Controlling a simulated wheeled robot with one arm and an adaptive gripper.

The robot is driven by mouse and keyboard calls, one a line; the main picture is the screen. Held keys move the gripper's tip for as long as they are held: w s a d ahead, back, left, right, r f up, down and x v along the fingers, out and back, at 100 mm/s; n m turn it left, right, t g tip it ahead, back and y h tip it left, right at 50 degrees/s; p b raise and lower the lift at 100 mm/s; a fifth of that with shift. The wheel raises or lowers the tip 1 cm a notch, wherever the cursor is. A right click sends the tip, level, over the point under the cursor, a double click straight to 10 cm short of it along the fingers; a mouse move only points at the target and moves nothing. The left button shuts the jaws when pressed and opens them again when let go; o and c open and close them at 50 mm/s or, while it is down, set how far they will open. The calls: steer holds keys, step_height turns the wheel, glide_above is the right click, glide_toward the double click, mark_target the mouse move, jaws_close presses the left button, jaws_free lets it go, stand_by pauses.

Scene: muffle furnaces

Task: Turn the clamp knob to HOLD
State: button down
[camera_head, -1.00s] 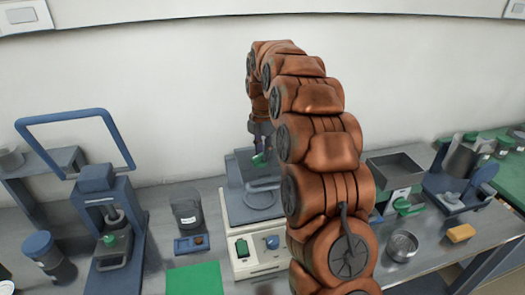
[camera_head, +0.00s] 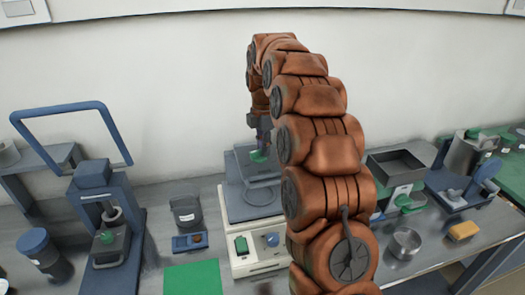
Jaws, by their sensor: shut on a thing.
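The green clamp knob (camera_head: 259,155) sits at the top of a grey-blue clamp on a benchtop machine (camera_head: 249,206) with a cream base. My gripper (camera_head: 261,147) points down from above and is shut on the knob. My arm comes in from the lower right and hides the machine's right side. The knob is small here, and no HOLD mark can be read. The base front has a green switch (camera_head: 241,245) and a blue dial (camera_head: 272,240).
A blue press (camera_head: 100,225) with a tall loop handle stands left. A dark bin (camera_head: 186,212) and a green mat (camera_head: 193,279) lie between. The wall is close behind.

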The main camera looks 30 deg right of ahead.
steer(key=m+b, duration=0.1)
steer(key=m, duration=0.1)
steer(key=m+b, duration=0.1)
steer(key=shift+s+f+m+b, duration=0.2)
steer(key=shift+m+b, duration=0.1)
steer(key=shift+m, duration=0.1)
steer(key=m, duration=0.1)
steer(key=m+b, duration=0.2)
steer(key=shift+s+a+m, duration=0.15)
steer(key=shift+s+m, duration=0.1)
steer(key=shift+m, duration=0.05)
steer(key=m+b, duration=0.1)
steer(key=m, duration=0.1)
steer(key=m+b, duration=0.1)
steer(key=m, duration=0.3)
steer(key=shift+s+a+r+b, duration=0.1)
steer(key=shift+s+a+b, duration=0.2)
steer(key=shift+b, duration=0.1)
steer(key=m, duration=0.3)
steer(key=m+b, duration=0.1)
steer(key=m, duration=0.1)
steer(key=shift+a+m, duration=0.4)
steer(key=m, duration=0.2)
steer(key=m+b, duration=0.1)
steer(key=m, duration=0.2)
steer(key=shift+a+m+b, duration=0.3)
steer(key=shift+a+m, duration=0.05)
steer(key=shift+m, duration=0.05)
steer(key=shift+r, duration=0.1)
